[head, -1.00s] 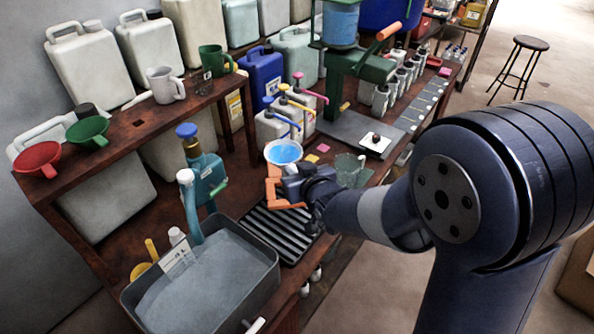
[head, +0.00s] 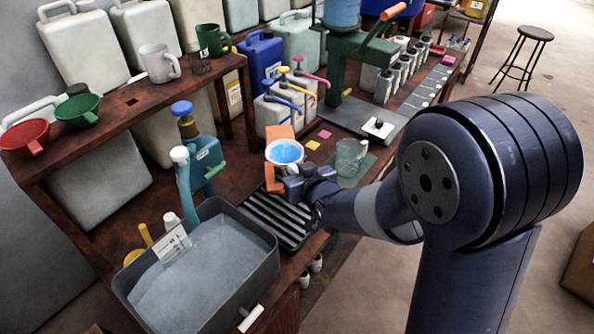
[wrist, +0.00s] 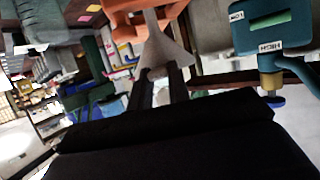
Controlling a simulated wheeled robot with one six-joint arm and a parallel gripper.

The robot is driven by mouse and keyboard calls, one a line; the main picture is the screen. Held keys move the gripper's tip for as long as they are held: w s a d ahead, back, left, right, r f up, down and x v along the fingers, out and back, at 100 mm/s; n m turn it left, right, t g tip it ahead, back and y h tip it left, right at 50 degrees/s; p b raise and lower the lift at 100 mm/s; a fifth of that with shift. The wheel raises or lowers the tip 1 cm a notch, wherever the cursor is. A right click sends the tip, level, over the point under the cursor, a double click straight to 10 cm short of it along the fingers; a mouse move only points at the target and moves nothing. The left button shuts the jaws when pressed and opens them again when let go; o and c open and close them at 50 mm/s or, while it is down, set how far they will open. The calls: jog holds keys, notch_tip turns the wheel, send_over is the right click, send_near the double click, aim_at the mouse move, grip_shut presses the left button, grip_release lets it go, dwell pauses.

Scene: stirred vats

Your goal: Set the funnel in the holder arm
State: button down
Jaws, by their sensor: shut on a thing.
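The pale funnel (head: 271,155) shows a white rim and a blue inside in the head view. In the wrist view its grey cone (wrist: 165,56) narrows to a stem. A teal fixture (head: 207,158) with a blue knob and a slanting spout stands left of my gripper. In the wrist view this fixture (wrist: 272,24) carries LOW and HIGH labels. I cannot tell which part is the holder arm.
A grey vat of liquid (head: 270,262) stands at the front left. The black grate (head: 262,228) lies below my gripper. A glass mug (head: 350,158) and pump jugs (head: 272,115) stand close by. Red (head: 22,135) and green (head: 78,110) funnels sit on the left shelf.

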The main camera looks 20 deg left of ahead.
notch_tip(320, 180, down, 4)
jog(key=b, duration=0.4)
jog(key=shift+f, duration=0.1)
jog(key=shift+s+d+f, duration=0.15)
jog(key=shift+s+f, duration=0.05)
jog(key=shift+f, duration=0.1)
jog(key=shift+s+d+f+b, duration=0.1)
jog(key=shift+f+b, duration=0.25)
jog(key=shift+b, duration=0.4)
jog(key=shift+s+d+f+b, duration=0.1)
jog(key=shift+f+b, duration=0.25)
jog(key=shift+b, duration=0.4)
dwell(0.7)
jog(key=c, duration=1.3)
grip_release()
jog(key=shift+o, duration=0.2)
jog(key=shift+s+r, duration=0.1)
jog(key=shift+s, duration=0.05)
jog(key=r+v, duration=0.1)
jog(key=v, duration=0.9)
jog(key=shift+r+y, duration=0.3)
jog(key=shift+r, duration=0.15)
